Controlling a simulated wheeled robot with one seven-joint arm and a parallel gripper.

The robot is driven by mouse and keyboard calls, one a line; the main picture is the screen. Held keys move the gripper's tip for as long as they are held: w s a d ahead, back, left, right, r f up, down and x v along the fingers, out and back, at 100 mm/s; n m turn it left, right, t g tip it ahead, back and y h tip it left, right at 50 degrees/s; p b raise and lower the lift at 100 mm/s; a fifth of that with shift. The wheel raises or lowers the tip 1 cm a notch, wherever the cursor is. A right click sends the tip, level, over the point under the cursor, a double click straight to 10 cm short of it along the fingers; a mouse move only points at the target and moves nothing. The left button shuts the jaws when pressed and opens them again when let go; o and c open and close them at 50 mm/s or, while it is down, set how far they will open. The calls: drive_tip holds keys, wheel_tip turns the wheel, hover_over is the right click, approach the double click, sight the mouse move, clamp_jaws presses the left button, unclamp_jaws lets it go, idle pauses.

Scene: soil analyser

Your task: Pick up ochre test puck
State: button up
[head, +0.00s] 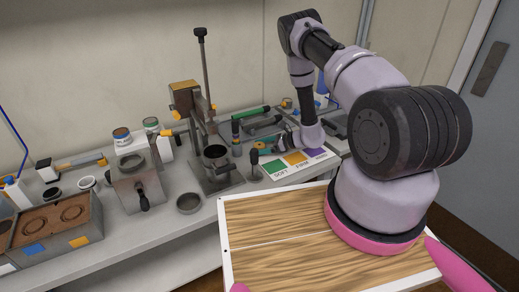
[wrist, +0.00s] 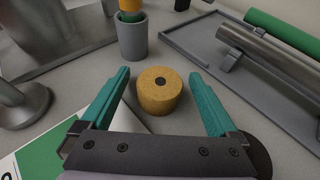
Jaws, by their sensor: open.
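The ochre test puck (wrist: 160,92) is a short yellow-brown cylinder with a dark round spot on its top. It stands upright on the grey bench in the wrist view. My gripper (wrist: 159,76) is open, with one teal finger on each side of the puck and a visible gap to both. The puck's lower front is close to the gripper's dark palm edge. In the head view my gripper (head: 282,140) is low over the bench behind the colour card, and the puck is hard to make out there.
A grey cup (wrist: 132,42) with coloured pieces stands just beyond the puck. A grey tray (wrist: 190,47) with green and metal cylinders lies to the right. A metal post base (wrist: 20,105) stands left. The colour card (head: 278,174) lies in front; a press (head: 187,98) stands left.

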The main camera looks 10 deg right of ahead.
clamp_jaws()
